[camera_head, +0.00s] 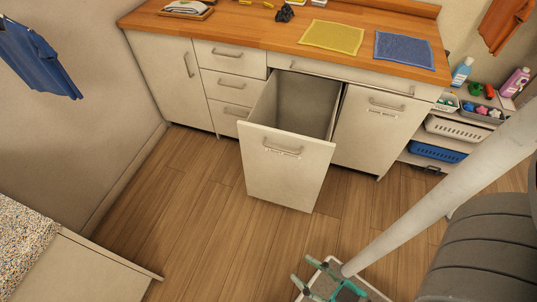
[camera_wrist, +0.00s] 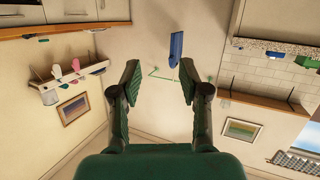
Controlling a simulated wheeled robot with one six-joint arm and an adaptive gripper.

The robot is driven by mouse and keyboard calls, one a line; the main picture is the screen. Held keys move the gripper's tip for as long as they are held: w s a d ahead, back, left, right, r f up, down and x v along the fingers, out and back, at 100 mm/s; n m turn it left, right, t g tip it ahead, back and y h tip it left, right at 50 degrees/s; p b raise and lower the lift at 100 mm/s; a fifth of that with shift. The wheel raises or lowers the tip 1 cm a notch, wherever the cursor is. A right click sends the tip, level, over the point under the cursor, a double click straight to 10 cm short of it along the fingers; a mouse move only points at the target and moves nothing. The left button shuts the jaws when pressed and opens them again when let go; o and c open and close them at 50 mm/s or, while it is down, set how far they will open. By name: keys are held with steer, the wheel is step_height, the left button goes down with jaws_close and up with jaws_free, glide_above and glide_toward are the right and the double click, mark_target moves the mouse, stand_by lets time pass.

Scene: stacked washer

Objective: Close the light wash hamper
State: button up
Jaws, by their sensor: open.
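A pull-out hamper (camera_head: 284,168) with a pale front panel stands open from the counter's cabinet row, in the middle of the head view. Its front has a bar handle (camera_head: 281,149) and a small label too small to read. The part of its inside that shows looks empty. My gripper (camera_head: 322,284) is low at the bottom of the head view, in front of the hamper and apart from it. In the wrist view my gripper (camera_wrist: 158,78) is open with nothing between its fingers. The hamper is not recognisable in that view.
A similar closed front (camera_head: 377,130) is right of the hamper; drawers (camera_head: 226,87) are left. The wooden counter (camera_head: 240,28) holds a yellow cloth (camera_head: 332,37) and a blue cloth (camera_head: 404,50). Shelves with baskets (camera_head: 455,132) stand right. The wooden floor (camera_head: 200,215) before the hamper is clear.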

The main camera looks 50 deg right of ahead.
steer(key=w+f+n, duration=0.1)
steer(key=w+f, duration=0.1)
steer(key=w+d+f+n+h, duration=0.1)
steer(key=w+f, duration=0.2)
steer(key=w+d+f+n, duration=0.1)
steer(key=w+f, duration=0.1)
steer(key=f, duration=0.1)
steer(key=shift+w+d+t+h, duration=0.15)
steer(key=shift+w+t+h, duration=0.15)
steer(key=shift+w+h, duration=0.1)
jaws_close()
steer(key=n+t+h, duration=0.1)
steer(key=n+h, duration=0.4)
steer(key=n, duration=0.5)
glide_toward(242, 127)
steer(key=w, duration=0.4)
steer(key=shift+w+d, duration=0.4)
steer(key=shift+d, duration=0.2)
steer(key=shift+w+d, duration=0.4)
steer(key=shift+d, duration=0.25)
